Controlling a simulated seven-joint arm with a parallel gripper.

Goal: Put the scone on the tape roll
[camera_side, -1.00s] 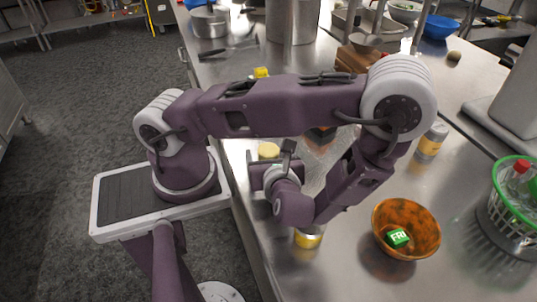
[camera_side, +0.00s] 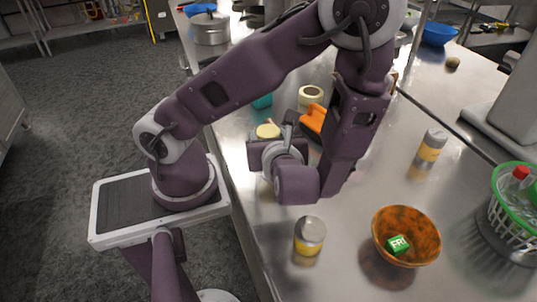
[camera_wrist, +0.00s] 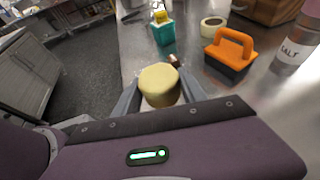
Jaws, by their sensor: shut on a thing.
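The scone (camera_wrist: 160,84) is a pale yellow round with a flat top. My gripper (camera_wrist: 160,95) is shut on it, one finger on each side, in the wrist view. In the side view the scone (camera_side: 268,131) shows at the end of my gripper, over the left part of the counter. The tape roll (camera_side: 311,95) is a cream ring lying flat on the counter, farther back and right of the scone. It also shows in the wrist view (camera_wrist: 213,27), at the top right, with nothing on it.
An orange-handled brush (camera_wrist: 229,52) stands between the scone and the tape roll, to the right. A teal bottle (camera_wrist: 163,31) is left of the roll. A yellow-banded jar (camera_side: 309,236), an orange bowl (camera_side: 406,225) holding a green box, and a shaker (camera_side: 431,145) stand nearer.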

